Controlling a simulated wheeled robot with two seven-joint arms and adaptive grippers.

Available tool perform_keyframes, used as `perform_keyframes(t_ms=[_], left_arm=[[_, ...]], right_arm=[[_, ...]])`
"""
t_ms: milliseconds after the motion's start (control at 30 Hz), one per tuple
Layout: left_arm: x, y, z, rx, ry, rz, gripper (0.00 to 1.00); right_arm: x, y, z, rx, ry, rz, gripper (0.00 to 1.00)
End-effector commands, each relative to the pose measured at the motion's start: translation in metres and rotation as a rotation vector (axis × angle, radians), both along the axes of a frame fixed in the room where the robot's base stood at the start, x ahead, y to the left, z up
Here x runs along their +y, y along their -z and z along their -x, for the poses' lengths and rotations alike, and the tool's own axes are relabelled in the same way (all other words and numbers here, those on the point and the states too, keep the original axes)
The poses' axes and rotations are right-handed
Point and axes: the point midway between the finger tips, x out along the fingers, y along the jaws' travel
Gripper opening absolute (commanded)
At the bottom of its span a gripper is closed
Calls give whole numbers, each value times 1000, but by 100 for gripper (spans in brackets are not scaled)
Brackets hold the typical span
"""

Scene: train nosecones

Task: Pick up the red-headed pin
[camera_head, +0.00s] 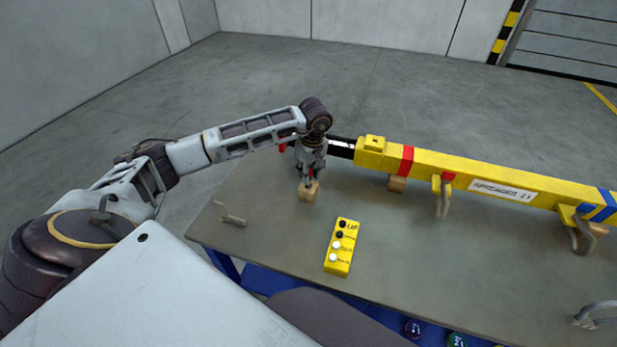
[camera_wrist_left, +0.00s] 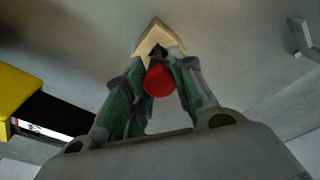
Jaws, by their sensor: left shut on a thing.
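My left gripper (camera_head: 309,180) is low over the table, directly above a small wooden block (camera_head: 308,194). In the left wrist view, its fingers (camera_wrist_left: 160,62) are shut on the red-headed pin, whose round red head (camera_wrist_left: 158,81) shows between them. The pin's shaft is hidden. The pale block (camera_wrist_left: 157,36) lies just beyond the fingertips; I cannot tell whether the pin stands in it or is clear of it. In the head view the pin is hidden by the fingers. My right gripper is not in view.
The yellow spreader beam (camera_head: 460,172) rests on wooden blocks right of the gripper, its dark end close to my wrist. A yellow button box (camera_head: 340,247) lies nearer on the grey table (camera_head: 270,235). A small grey part (camera_head: 230,216) lies left. Shackles hang along the beam.

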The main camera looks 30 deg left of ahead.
Motion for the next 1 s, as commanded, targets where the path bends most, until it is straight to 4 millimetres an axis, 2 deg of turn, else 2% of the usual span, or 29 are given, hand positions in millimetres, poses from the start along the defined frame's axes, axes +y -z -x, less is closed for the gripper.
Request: perform_keyframes(t_ms=[300,500,700,1000], left_arm=[[1,-47,-1,-4,-1,-1,0],[0,-68,-1,-1,-1,-1,0],[0,-76,0,0,-1,0,0],[0,-76,0,0,-1,0,0]], right_arm=[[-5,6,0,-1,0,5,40],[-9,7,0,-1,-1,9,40],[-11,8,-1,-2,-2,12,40],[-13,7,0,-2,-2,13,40]])
